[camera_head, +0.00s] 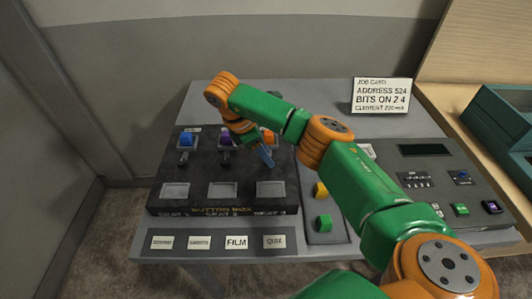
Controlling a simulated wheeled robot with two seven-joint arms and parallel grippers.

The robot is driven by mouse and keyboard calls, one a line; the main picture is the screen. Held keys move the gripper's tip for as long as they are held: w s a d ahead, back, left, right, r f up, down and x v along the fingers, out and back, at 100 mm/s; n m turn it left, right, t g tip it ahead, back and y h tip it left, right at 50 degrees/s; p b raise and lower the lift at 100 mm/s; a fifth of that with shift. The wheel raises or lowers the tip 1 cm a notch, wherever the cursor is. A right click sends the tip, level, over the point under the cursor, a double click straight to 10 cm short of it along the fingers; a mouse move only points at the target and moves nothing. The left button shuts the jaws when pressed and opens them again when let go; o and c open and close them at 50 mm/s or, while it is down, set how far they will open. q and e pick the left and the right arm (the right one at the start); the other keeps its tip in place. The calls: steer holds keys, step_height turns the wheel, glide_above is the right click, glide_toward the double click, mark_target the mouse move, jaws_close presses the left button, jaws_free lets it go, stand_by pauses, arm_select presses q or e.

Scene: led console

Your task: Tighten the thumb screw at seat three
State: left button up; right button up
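The black button box (164,205) lies on the grey table, with its seats lettered along the front. Seat three is the right-hand one, with an orange button (270,138) at its back and a pale window (270,188) in front. My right gripper (265,157) is over the back of seat three, pointing down, with bluish fingertips close to the orange button. The fingers hide the thumb screw there, and I cannot tell whether they touch it or how far apart they are. My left gripper is out of view.
A blue button (187,139) and a purple button (225,138) stand at the other seats. A tray with yellow (320,190) and green (324,222) blocks lies to the right. A console (440,180), job card (381,95) and teal bin (500,120) are farther right. Label cards line the front edge.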

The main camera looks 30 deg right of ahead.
steer(key=shift+o, duration=0.8)
steer(key=shift+a, duration=0.1)
steer(key=p+v, duration=0.1)
steer(key=v, duration=0.6)
